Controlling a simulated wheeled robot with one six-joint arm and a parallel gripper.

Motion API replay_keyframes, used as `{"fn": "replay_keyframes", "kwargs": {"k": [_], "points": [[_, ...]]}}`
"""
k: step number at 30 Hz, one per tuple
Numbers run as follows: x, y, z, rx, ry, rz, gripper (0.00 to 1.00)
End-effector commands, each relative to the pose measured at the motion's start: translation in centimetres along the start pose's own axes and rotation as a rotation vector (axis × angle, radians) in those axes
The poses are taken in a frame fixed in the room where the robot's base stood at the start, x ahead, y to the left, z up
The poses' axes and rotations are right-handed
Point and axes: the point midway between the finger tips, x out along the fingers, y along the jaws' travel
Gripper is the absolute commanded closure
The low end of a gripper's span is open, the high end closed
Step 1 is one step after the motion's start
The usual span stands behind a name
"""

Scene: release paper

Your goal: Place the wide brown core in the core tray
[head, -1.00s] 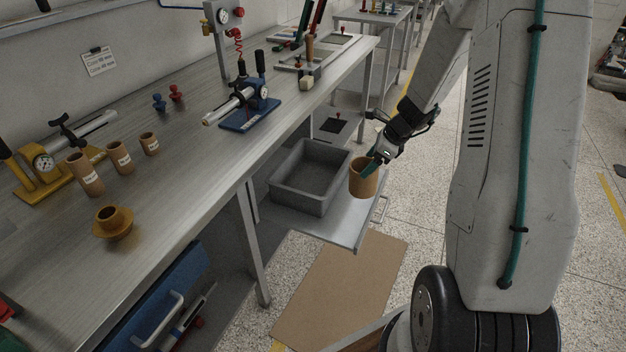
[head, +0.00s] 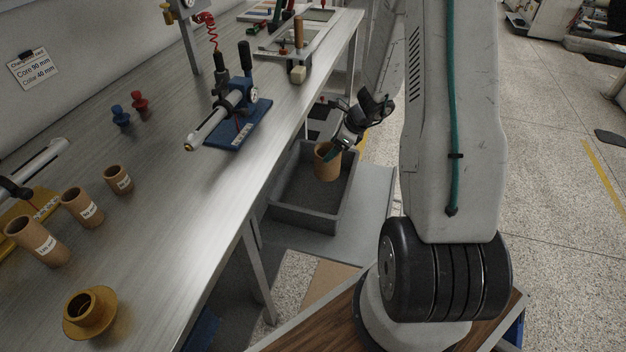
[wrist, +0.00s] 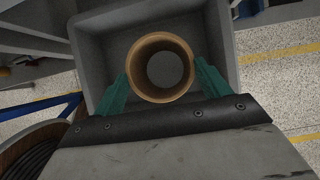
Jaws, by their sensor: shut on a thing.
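The wide brown core (head: 327,165) is a short, open cardboard tube. My gripper (head: 335,152) is shut on it in the head view. In the wrist view the core (wrist: 160,42) sits between the green fingers of my gripper (wrist: 160,80), and I look down through its opening. The grey core tray (head: 306,217) is a rectangular open bin on a low shelf beside the bench. The core is over the tray's opening, near its right side. I cannot tell how high the core is above the tray floor. The visible tray floor is empty.
The steel bench (head: 190,200) runs along the left. It bears several labelled brown cores (head: 83,207), a flanged ochre piece (head: 90,313) and a blue-based tool (head: 238,124). The shelf (head: 372,195) right of the tray is bare.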

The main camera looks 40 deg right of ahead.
Motion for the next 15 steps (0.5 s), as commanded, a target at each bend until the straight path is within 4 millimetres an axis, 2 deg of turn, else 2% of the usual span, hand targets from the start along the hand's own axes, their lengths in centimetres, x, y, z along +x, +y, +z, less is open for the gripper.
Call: {"fn": "replay_keyframes", "kwargs": {"k": [6,11,15], "points": [[3.4,-0.1,-2.2,0.005,0.001,0.001,0.67],[4.8,0.0,-2.9,0.003,0.001,0.001,0.67],[6.7,0.1,-3.9,0.002,0.001,0.002,0.67]]}}
